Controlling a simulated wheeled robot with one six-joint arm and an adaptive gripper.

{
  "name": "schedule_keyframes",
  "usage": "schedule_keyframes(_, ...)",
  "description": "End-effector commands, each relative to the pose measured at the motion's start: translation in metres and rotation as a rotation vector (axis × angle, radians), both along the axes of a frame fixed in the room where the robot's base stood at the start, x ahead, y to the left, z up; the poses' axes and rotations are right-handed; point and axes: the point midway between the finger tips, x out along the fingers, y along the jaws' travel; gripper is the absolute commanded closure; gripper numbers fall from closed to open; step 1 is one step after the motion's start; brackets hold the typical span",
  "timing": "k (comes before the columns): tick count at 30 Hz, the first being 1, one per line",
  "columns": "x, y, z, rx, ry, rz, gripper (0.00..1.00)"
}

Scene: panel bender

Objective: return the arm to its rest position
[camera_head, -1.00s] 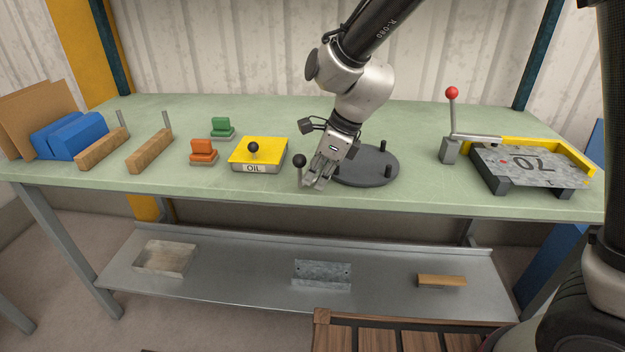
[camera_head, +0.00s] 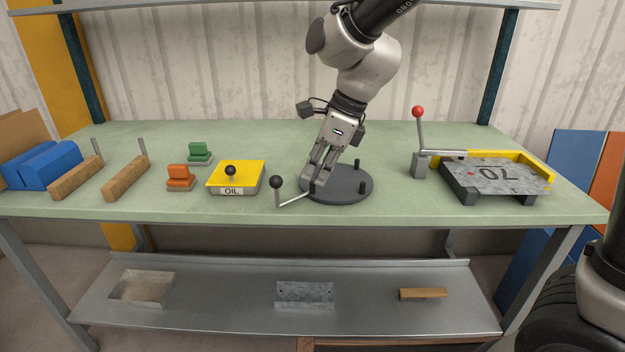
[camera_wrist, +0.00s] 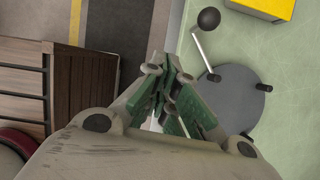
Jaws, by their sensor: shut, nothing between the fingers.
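My gripper (camera_head: 318,178) is shut and empty. In the head view its fingertips point down over the left part of the dark round bender plate (camera_head: 350,184); whether they touch it I cannot tell. The bender's crank, with a black ball knob (camera_head: 276,182), sticks out to the left of the plate and is apart from the fingers. In the wrist view the shut fingers (camera_wrist: 165,75) show green pads, with the round plate (camera_wrist: 235,100) and the black knob (camera_wrist: 209,18) to their right.
The yellow oil box (camera_head: 235,176) and orange (camera_head: 180,176) and green stamps (camera_head: 200,152) stand left on the green bench (camera_head: 390,204). The grey-topped panel bender (camera_head: 495,176) with a red-knobbed lever (camera_head: 418,112) stands right. A lower shelf (camera_head: 220,305) holds several parts.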

Motion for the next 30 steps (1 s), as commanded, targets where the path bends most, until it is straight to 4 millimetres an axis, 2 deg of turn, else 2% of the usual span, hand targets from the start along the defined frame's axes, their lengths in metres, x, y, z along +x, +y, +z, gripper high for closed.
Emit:
schedule_keyframes(9,0.0,0.0,0.0,-0.001,-0.001,0.002,1.0)
schedule_keyframes(12,0.0,0.0,0.0,-0.003,-0.02,0.054,1.0)
schedule_keyframes(14,-0.001,-0.001,0.0,-0.008,-0.05,0.14,1.0)
schedule_keyframes(16,-0.003,-0.005,-0.001,-0.026,-0.1,0.304,1.0)
schedule_keyframes(19,-0.016,-0.022,-0.014,-0.079,-0.169,0.634,1.0)
schedule_keyframes(23,-0.036,-0.067,-0.011,-0.131,-0.283,1.098,1.0)
schedule_keyframes(26,-0.047,-0.123,0.002,-0.175,-0.378,1.411,1.0)
schedule_keyframes(30,-0.075,-0.22,0.026,-0.273,-0.489,1.762,1.0)
